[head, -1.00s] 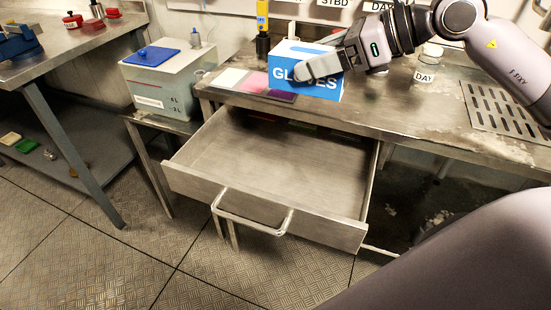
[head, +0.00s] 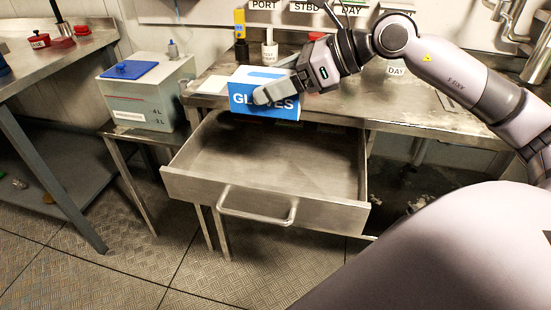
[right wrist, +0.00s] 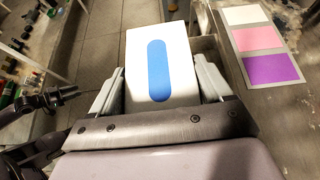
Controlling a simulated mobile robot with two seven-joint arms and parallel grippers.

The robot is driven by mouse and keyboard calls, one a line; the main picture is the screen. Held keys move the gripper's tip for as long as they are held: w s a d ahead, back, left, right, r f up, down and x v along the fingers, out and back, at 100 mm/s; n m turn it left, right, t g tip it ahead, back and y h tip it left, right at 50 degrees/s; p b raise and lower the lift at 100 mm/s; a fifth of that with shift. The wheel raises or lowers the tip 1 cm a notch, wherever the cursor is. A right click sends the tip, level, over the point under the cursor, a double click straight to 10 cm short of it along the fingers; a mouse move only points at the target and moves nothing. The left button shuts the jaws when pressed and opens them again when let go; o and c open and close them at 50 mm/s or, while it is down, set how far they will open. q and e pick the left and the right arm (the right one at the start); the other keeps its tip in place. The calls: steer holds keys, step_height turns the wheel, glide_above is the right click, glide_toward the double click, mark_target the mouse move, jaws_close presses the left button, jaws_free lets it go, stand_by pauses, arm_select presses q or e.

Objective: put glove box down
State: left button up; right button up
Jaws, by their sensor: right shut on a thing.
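The glove box (head: 252,80) is a blue and white carton with "GLOVES" on its front. In the head view it is at the front edge of the steel bench, over the back of the open drawer. My right gripper (head: 275,94) is shut on it, with a finger across the front face. In the right wrist view the box (right wrist: 180,60) sits between the two fingers (right wrist: 160,85), its white top and blue oval slot showing. Whether its underside touches anything is hidden.
The open drawer (head: 330,215) is empty where visible. Colour cards (right wrist: 258,40) lie beside the box. A tank with a blue lid (head: 150,95) stands at left.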

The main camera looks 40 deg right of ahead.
step_height(320, 180, down, 18)
steer(key=shift+f+b, duration=0.2)
steer(key=shift+b, duration=0.9)
